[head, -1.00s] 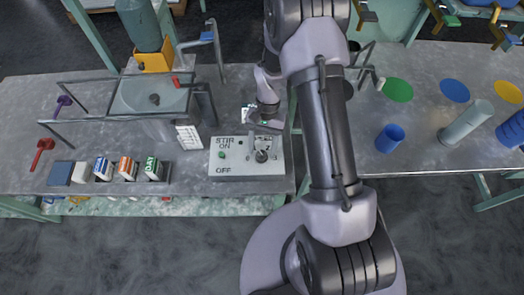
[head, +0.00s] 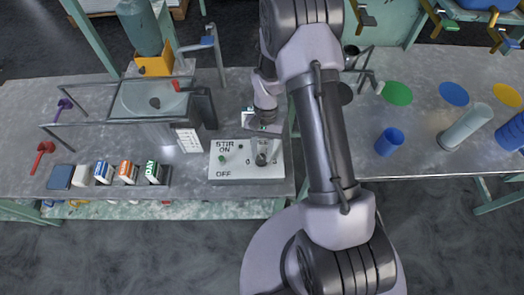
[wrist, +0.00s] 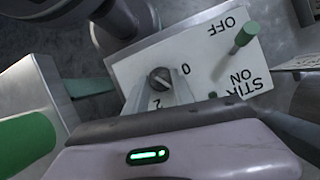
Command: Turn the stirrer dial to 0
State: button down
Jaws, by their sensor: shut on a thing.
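The stirrer box (head: 232,171) is a pale panel lettered STIR ON and OFF, near the front edge of the left bench. Its dial (head: 262,158) is at the panel's right side. In the wrist view the dial (wrist: 160,78) has a dark round top with a slot, and a 0 and a 2 printed around it. I cannot tell which mark it points to. My gripper (head: 262,147) is over the panel with its fingers shut on the dial. In the wrist view the fingers (wrist: 161,92) flank the dial, and their tips are partly hidden.
A green switch (head: 222,159) stands up from the panel beside the dial; it also shows in the wrist view (wrist: 247,33). To the left are a basin with a rail (head: 120,88) and several small labelled boxes (head: 127,171). A blue cup (head: 389,141) stands on the right bench.

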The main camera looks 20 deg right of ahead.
jog(key=n+h+p, duration=0.1)
jog(key=n, duration=0.2)
jog(key=n+h+p, duration=0.1)
jog(key=n, duration=0.1)
jog(key=shift+w+a+r+n+g+p, duration=0.1)
jog(key=shift+a+n+g+p, duration=0.1)
jog(key=shift+n+g+p, duration=0.2)
jog(key=shift+a+n+t+h+p, duration=0.15)
jog(key=shift+n+h+p, duration=0.35)
jog(key=shift+n, duration=0.8)
jog(key=shift+a+n+t+h+p, duration=0.2)
jog(key=shift+n+h, duration=0.4)
jog(key=shift+n, duration=0.7)
jog(key=shift+d, duration=0.15)
jog(key=c, duration=1.1)
grip_release()
jog(key=shift+o, duration=0.2)
jog(key=p+v, duration=0.5)
jog(key=v, duration=1.2)
jog(key=shift+w, duration=0.1)
